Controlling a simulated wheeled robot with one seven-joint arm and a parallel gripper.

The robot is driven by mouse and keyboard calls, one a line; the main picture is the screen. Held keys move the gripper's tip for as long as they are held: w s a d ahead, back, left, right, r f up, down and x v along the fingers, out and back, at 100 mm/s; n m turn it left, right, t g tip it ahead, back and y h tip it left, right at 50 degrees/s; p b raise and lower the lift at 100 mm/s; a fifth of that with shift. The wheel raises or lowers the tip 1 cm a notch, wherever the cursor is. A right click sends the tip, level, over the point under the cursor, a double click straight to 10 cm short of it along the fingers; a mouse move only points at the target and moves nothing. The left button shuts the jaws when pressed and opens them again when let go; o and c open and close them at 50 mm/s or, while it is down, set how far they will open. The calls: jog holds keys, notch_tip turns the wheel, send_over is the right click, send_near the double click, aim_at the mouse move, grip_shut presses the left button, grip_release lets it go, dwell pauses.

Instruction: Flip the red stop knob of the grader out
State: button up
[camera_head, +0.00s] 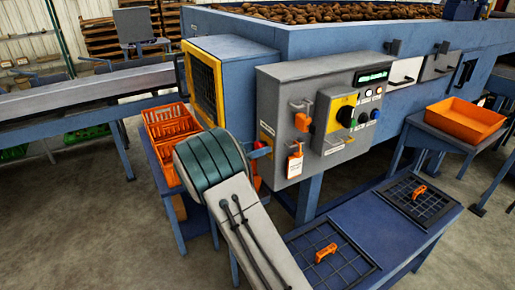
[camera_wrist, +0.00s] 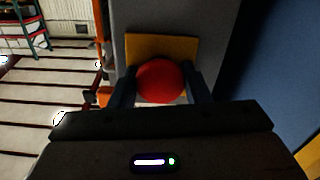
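The red stop knob (camera_wrist: 160,81) is round and sits in front of a yellow plate (camera_wrist: 160,46) in the wrist view. My gripper (camera_wrist: 162,88) has one dark finger on each side of the knob. The knob nearly fills the space between the fingers; I cannot tell whether they press on it. In the head view my gripper (camera_head: 259,152) is at the left side face of the grey control box (camera_head: 285,95), where a little red shows. My wrist hides most of that spot.
Orange crates (camera_head: 170,122) stand left of my arm. A blue table (camera_head: 375,232) with grates lies below. An orange tray (camera_head: 466,119) is at right.

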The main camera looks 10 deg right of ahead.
jog(key=shift+c, duration=1.4)
jog(key=shift+f+b, duration=0.1)
jog(key=shift+b, duration=0.25)
jog(key=shift+a+f+b, duration=0.15)
jog(key=shift+a+b, duration=0.05)
jog(key=shift+b, duration=0.6)
jog(key=shift+s+a+b, duration=0.2)
jog(key=shift+a+b, duration=0.2)
jog(key=shift+b, duration=0.5)
jog(key=shift+r, duration=0.2)
